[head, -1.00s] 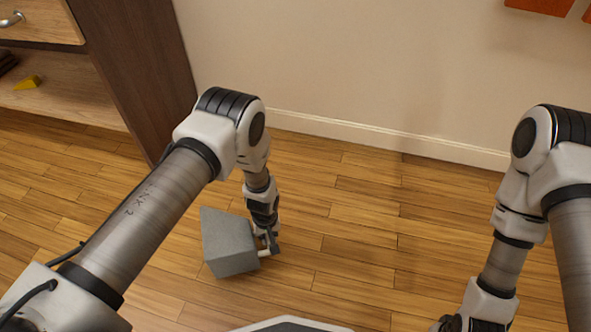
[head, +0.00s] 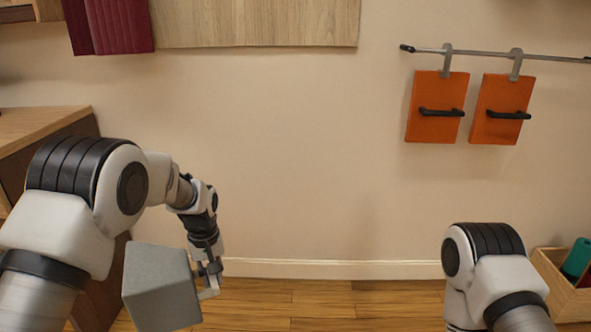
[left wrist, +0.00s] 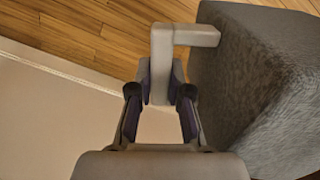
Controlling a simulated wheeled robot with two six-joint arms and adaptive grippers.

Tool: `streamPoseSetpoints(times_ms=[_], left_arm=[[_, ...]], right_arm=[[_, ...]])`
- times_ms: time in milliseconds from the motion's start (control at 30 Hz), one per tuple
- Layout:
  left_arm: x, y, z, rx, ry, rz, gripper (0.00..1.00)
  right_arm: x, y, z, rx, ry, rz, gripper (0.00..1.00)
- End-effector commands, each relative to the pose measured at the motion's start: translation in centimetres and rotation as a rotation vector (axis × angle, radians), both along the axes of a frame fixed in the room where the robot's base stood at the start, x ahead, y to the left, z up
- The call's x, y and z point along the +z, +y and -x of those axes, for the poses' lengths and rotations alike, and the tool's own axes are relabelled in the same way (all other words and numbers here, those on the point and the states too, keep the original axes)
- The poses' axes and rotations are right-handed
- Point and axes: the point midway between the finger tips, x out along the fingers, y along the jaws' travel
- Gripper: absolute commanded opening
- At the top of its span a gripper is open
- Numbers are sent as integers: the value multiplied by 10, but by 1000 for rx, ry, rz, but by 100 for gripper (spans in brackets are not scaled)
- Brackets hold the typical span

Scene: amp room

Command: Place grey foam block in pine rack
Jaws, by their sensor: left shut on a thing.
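The grey foam block (head: 158,287) hangs above the floor at the lower left of the head view. It also fills the right side of the left wrist view (left wrist: 255,90). A light grey bent handle sticks out from its side. My left gripper (head: 208,280) is beside the block, shut on this handle; its fingers also show in the left wrist view (left wrist: 161,85). My right arm is at the lower right of the head view, but its gripper is out of view. I cannot tell for sure which wooden piece is the pine rack.
A wooden cabinet (head: 40,122) with a dark side stands at the left, close to my left arm. A light wood crate (head: 556,282) holding a green roll is at the right. Orange panels (head: 437,107) hang from a wall rail. Floor between my arms is clear.

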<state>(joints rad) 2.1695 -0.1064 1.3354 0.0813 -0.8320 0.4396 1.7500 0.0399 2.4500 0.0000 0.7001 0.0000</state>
Motion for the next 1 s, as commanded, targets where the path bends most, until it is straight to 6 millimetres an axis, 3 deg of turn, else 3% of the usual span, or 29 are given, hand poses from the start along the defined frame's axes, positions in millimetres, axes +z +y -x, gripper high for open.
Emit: streamPoseSetpoints(times_ms=[33, 100, 167, 400, 533, 833, 1000], left_arm=[[25, 1, 7, -27, -4, -1, 0], [49, 3, 24, -82, -1, -2, 0], [58, 4, 42, -132, 2, -1, 0], [45, 3, 94, -295, 3, -2, 0], [45, 1, 107, -417, 0, -1, 0], [101, 1, 108, -408, 0, 2, 0], [147, 1, 110, -408, 1, 3, 0]], right_arm=[[4, 0, 0, 0, 0, 0, 48], [6, 0, 0, 0, 0, 0, 48], [7, 0, 0, 0, 0, 0, 48], [6, 0, 0, 0, 0, 0, 48], [8, 0, 0, 0, 0, 0, 48], [81, 0, 0, 0, 0, 0, 48], [141, 0, 0, 0, 0, 0, 48]])
